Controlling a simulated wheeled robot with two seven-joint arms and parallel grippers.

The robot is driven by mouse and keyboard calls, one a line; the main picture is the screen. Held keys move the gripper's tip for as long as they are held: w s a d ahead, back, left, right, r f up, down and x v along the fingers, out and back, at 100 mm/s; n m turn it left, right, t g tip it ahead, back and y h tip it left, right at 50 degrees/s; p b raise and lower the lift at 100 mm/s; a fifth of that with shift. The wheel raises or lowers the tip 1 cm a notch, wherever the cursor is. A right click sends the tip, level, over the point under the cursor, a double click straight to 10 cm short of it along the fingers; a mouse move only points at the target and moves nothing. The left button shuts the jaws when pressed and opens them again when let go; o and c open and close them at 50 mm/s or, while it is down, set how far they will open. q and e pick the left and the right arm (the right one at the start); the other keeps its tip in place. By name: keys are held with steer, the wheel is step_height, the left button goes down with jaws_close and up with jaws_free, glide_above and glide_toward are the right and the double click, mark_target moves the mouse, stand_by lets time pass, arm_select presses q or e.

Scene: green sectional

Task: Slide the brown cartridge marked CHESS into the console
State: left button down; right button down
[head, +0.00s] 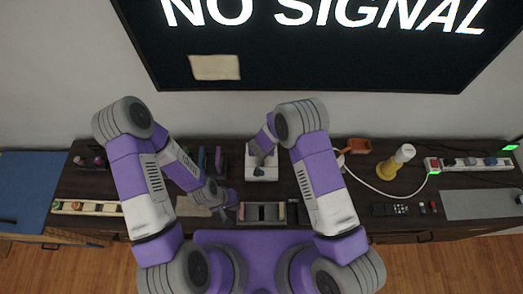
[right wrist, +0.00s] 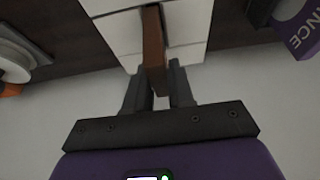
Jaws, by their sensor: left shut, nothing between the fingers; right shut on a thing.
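The white console (head: 262,172) stands on the dark cabinet near the middle, partly hidden by my right arm. In the right wrist view its pale top (right wrist: 112,28) shows dark seams. My right gripper (right wrist: 158,92) is shut on a brown cartridge (right wrist: 154,55), which stands edge-on between the fingers. The cartridge's far end lies over the console's middle; I cannot tell how deep it sits in a slot. The CHESS marking is not visible. My left gripper (head: 229,208) is shut and empty, low over the cabinet, left of the console.
Purple cartridges (head: 219,157) stand left of the console. A purple piece lettered "NCE" (right wrist: 297,28) shows in the right wrist view. A grey holder (head: 262,213) lies in front. A yellow-and-white lamp (head: 398,160), remote (head: 391,209) and power strip (head: 470,163) are to the right.

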steer(key=shift+f+b, duration=1.25)
steer(key=shift+f, duration=0.6)
steer(key=c, duration=0.9)
jaws_free()
steer(key=shift+r, duration=0.1)
steer(key=shift+r, duration=0.1)
steer(key=p+v, duration=0.1)
steer(key=v, duration=0.6)
steer(key=shift+s+r, duration=0.15)
steer(key=shift+r, duration=0.05)
